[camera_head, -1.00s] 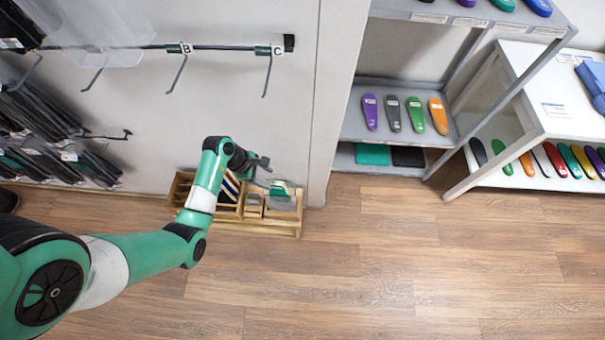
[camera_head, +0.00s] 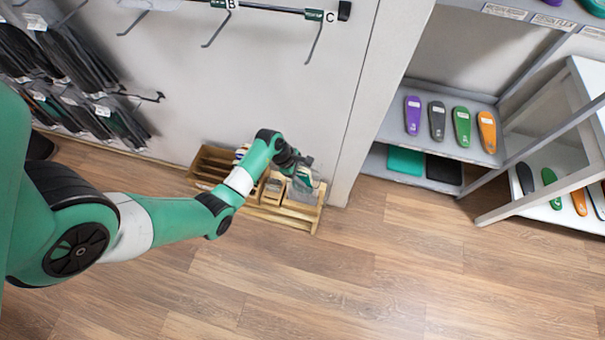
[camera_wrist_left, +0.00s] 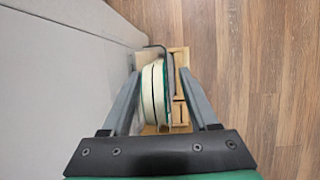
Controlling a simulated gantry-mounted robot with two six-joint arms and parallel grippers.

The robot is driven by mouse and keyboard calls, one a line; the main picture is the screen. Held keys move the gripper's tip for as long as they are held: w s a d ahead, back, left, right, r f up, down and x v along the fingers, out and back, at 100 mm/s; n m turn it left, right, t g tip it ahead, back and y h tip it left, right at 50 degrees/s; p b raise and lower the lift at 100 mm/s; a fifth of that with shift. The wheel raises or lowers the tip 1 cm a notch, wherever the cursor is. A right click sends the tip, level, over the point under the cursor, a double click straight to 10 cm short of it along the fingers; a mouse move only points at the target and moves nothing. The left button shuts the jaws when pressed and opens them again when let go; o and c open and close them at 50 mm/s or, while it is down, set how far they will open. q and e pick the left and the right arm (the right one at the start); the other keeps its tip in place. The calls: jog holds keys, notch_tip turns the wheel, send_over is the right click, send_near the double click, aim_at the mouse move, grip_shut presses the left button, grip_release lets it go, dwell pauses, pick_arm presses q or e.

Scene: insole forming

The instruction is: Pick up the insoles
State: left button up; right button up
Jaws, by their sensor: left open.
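A wooden rack (camera_head: 272,211) stands on the floor against the wall, and it also shows in the wrist view (camera_wrist_left: 180,58). In the wrist view, upright cream and dark-green pieces that look like insoles (camera_wrist_left: 153,95) stand packed in its compartment. My left gripper (camera_head: 303,170) is over the rack's right end. In the wrist view its open fingers (camera_wrist_left: 160,74) lie either side of these pieces with gaps; contact cannot be told. My arm hides part of the rack in the head view. My right gripper is not in view.
A grey shelf unit at right holds purple (camera_head: 413,115), grey (camera_head: 437,120), green (camera_head: 462,126) and orange (camera_head: 487,132) insoles. A wall rail (camera_head: 285,10) with hooks runs above the rack. The wooden floor (camera_head: 330,280) in front is clear.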

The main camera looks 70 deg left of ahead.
pick_arm(q)
jog(key=shift+w+d+f, duration=0.15)
jog(key=shift+w+f, duration=0.15)
jog(key=shift+f, duration=0.35)
jog(key=shift+c, duration=0.2)
grip_shut()
dwell(0.8)
